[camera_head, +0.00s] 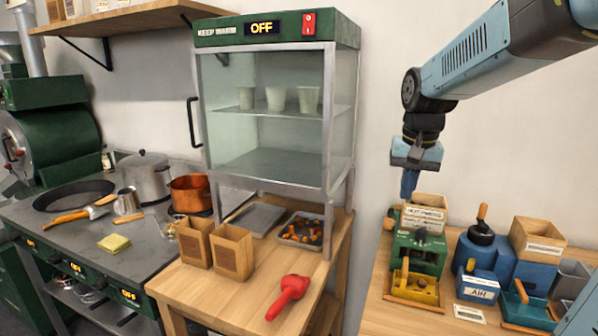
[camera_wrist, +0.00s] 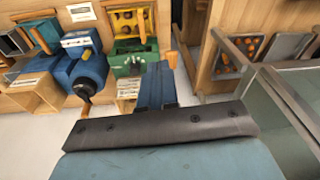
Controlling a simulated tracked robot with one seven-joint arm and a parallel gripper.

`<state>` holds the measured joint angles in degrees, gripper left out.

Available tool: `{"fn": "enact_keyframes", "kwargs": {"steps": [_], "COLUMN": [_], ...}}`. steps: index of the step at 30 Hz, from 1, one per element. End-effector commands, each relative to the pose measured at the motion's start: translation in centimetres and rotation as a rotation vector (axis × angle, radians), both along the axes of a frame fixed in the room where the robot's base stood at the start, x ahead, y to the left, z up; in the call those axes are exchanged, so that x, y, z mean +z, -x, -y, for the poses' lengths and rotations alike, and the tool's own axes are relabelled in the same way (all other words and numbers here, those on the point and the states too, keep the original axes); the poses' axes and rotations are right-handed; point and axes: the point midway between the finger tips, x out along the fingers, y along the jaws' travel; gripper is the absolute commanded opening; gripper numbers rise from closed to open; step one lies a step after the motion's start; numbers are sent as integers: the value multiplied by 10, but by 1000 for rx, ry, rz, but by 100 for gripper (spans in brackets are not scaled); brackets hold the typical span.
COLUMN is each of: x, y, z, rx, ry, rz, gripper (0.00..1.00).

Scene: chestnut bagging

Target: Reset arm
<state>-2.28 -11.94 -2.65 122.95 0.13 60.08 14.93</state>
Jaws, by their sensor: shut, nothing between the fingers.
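My gripper (camera_head: 409,184) points down above the right-hand bench in the head view. Its blue fingers are together with nothing between them. It hangs just over a small labelled wooden box (camera_head: 424,208) and the green device behind the yellow one. In the wrist view my gripper's fingers (camera_wrist: 157,78) show at the centre, shut and empty, with the green device (camera_wrist: 131,62) beyond them. A red scoop-like tool (camera_head: 289,294) lies on the middle wooden table. Two brown paper bags (camera_head: 232,252) stand open on that table.
The glass warming cabinet (camera_head: 275,115), marked OFF, stands left of my arm. A tray of chestnuts (camera_head: 300,232) sits under it. Blue devices (camera_head: 482,252) and a wooden box (camera_head: 537,240) crowd the right bench. A gap separates the two tables. The wall area around the arm is clear.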

Motion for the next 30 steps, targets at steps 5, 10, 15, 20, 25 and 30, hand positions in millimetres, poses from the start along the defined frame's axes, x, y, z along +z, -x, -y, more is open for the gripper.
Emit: {"fn": "enact_keyframes", "kwargs": {"steps": [5, 10, 15, 20, 25, 30], "x": [11, 15, 14, 8, 4, 1], "y": [43, 81, 118, 146, 163, 168], "z": [0, -1, -2, -3, -3, -3], "rx": [59, 116, 170, 215, 244, 253], "ry": [11, 26, 49, 73, 90, 97], "rz": [81, 156, 229, 287, 327, 336], "gripper": [0, 0, 0, 0, 0, 0]}}
